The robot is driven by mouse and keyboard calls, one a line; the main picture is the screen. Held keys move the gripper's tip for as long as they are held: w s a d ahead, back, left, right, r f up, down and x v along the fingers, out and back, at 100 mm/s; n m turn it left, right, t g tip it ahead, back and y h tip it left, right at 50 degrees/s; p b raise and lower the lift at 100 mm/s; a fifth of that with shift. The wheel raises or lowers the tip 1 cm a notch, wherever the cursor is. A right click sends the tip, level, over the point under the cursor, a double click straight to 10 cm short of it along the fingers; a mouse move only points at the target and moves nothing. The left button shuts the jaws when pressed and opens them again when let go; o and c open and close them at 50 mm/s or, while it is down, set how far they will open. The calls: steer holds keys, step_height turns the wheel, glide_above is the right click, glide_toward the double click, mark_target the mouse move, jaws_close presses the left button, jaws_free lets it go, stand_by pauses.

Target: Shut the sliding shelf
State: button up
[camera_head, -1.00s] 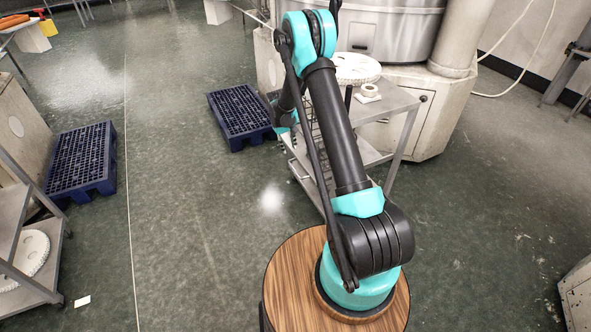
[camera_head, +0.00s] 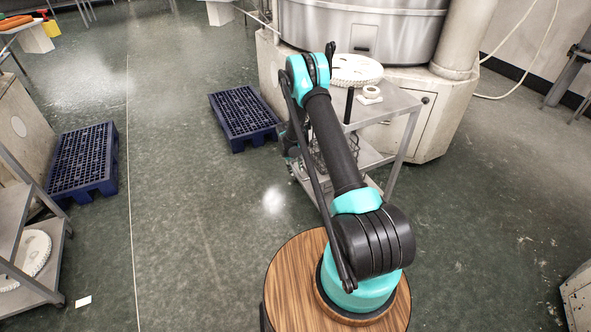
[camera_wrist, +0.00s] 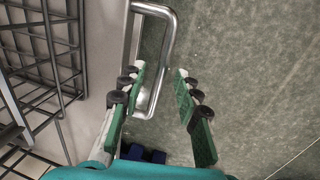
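The sliding shelf (camera_wrist: 99,60) is a light grey flat panel at the left of the wrist view, with a metal loop handle (camera_wrist: 168,48) on its right edge. In the head view the lower level of the grey metal cart (camera_head: 367,158) shows behind my arm; the handle cannot be made out there. My gripper (camera_wrist: 160,72) is open, with green pads and dark knobs on its two fingers.
A dark wire rack (camera_wrist: 52,45) stands on the shelf. The cart's top holds a white toothed disc (camera_head: 355,69) and a small ring (camera_head: 371,91). A large machine (camera_head: 436,125) stands behind. A blue pallet (camera_head: 243,113) lies left of the cart. Floor between the pallets is clear.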

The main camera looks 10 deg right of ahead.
mark_target(312, 165)
steer(key=shift+c, duration=0.5)
jaws_close()
steer(key=w+d, duration=0.1)
steer(key=d, duration=0.1)
steer(key=w+d, duration=0.1)
steer(key=d, duration=0.5)
steer(key=shift+w+d, duration=0.1)
steer(key=shift+w, duration=0.3)
steer(key=shift+o, duration=0.4)
jaws_free()
steer(key=shift+d, duration=0.15)
